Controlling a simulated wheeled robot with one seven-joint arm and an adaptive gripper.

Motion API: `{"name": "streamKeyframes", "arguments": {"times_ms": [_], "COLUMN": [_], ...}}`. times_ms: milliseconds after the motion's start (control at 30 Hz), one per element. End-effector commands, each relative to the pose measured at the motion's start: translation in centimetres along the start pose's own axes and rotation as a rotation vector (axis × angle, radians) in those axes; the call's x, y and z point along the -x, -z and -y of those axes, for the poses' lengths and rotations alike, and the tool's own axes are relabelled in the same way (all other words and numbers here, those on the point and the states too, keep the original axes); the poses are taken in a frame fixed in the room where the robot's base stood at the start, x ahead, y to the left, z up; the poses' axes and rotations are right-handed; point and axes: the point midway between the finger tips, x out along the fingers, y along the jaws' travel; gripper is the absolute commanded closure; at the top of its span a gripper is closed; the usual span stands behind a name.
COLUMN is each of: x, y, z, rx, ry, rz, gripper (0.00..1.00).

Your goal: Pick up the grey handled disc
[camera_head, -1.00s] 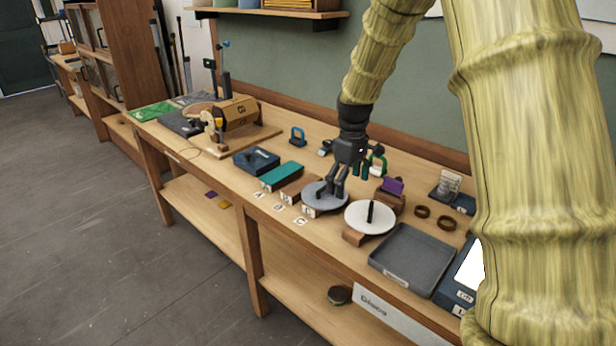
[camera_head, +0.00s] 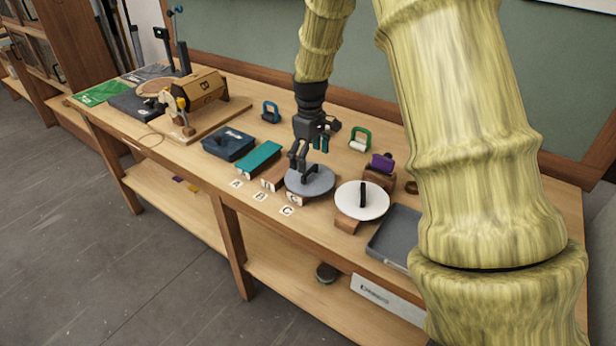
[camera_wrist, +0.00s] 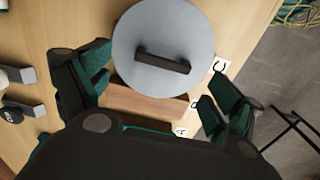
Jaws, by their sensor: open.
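The grey handled disc (camera_head: 312,184) lies flat on a wooden block on the bench, with a dark bar handle standing on top. In the wrist view the grey disc (camera_wrist: 180,25) is at the top centre, its handle (camera_wrist: 163,60) lying across its middle. My gripper (camera_head: 306,160) is open and hangs just above the disc, close to the handle. In the wrist view my gripper (camera_wrist: 157,95) has its fingers spread to either side, apart from the handle, with nothing between them. I cannot tell the exact height gap.
A white disc with a black handle (camera_head: 362,200) stands close to the right. A grey tray (camera_head: 395,236) lies further right. A teal block (camera_head: 259,158) and a dark blue box (camera_head: 228,144) are to the left. Cards lettered A, B and C (camera_head: 286,211) lie in front.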

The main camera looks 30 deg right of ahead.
Motion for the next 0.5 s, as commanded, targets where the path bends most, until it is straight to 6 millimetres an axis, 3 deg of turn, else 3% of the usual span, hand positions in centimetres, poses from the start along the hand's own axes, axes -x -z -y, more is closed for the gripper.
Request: {"name": "streamKeyframes", "arguments": {"times_ms": [167,500], "x": [-0.6,-4.2], "y": [0.0,0.3], "z": [0.1,0.2], "rx": [0.000,0.002], "ry": [0.001,0.001], "rz": [0.001,0.000], "gripper": [0.07,0.07]}}
